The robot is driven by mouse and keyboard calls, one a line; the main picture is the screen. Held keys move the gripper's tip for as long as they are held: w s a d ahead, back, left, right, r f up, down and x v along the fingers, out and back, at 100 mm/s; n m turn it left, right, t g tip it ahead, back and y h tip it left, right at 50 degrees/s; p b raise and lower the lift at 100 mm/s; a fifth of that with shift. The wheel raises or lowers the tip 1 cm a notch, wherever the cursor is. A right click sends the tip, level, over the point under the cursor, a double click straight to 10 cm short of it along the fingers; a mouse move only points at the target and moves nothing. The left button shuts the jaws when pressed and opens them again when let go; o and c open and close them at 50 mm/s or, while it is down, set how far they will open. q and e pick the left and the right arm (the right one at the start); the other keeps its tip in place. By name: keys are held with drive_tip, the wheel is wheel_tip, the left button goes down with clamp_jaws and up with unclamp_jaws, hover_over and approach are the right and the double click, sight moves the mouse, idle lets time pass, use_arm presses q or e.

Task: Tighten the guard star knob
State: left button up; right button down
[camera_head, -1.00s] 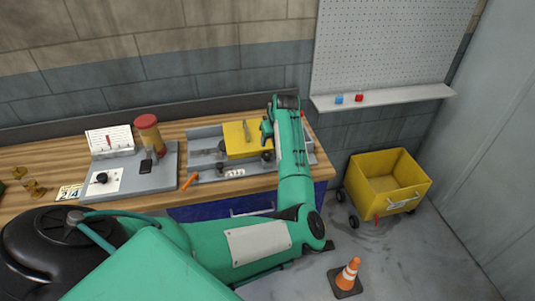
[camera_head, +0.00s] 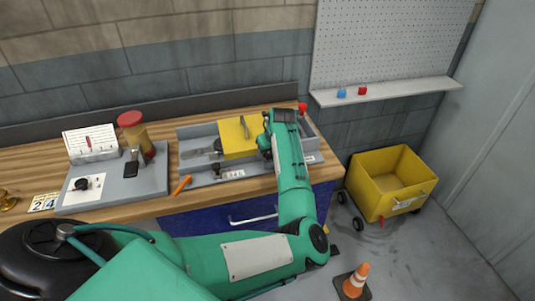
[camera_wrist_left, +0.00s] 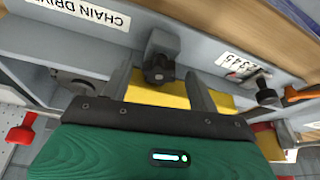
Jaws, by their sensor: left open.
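The yellow guard (camera_head: 237,138) sits in a grey channel-shaped unit (camera_head: 203,134) on the wooden bench. My left gripper (camera_head: 266,150) is at the guard's right end, and its arm hides much of that end. In the left wrist view, a dark lobed knob (camera_wrist_left: 158,70) on a grey bracket shows between the two fingers of the open left gripper (camera_wrist_left: 158,76). The fingers stand either side of the knob with gaps visible; I cannot tell how deep they reach. Part of the yellow guard (camera_wrist_left: 160,92) shows behind the fingers. My right gripper is not in view.
A second dark knob (camera_wrist_left: 266,94) stands near a number label (camera_wrist_left: 240,66). An orange-handled tool (camera_head: 182,184) lies at the unit's front left. A grey panel (camera_head: 128,180) and a red-capped jar (camera_head: 136,132) stand left. A yellow cart (camera_head: 390,183) and a cone (camera_head: 353,281) are right.

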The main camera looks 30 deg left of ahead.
use_arm(q)
drive_tip(key=shift+d, duration=0.1)
drive_tip(key=shift+c, duration=1)
drive_tip(key=c, duration=0.8)
drive_tip(key=shift+o, duration=0.2)
drive_tip(key=shift+s+r+m+p, duration=0.2)
drive_tip(key=shift+m+p, duration=0.3)
drive_tip(key=shift+p, duration=0.35)
drive_tip(key=m+p, duration=0.2)
drive_tip(key=p, duration=0.1)
drive_tip(key=m+t+h+p, duration=0.1)
drive_tip(key=shift+s+a+r+m+p, duration=0.1)
drive_tip(key=shift+a+m+p, duration=0.15)
drive_tip(key=shift+m+p, duration=0.1)
drive_tip(key=shift+a+m+t+h+p, duration=0.1)
drive_tip(key=shift+m+t+h+p, duration=0.35)
drive_tip(key=shift+m+p, duration=0.75)
drive_tip(key=shift+f+m+p, duration=0.2)
drive_tip(key=shift+m+p, duration=0.15)
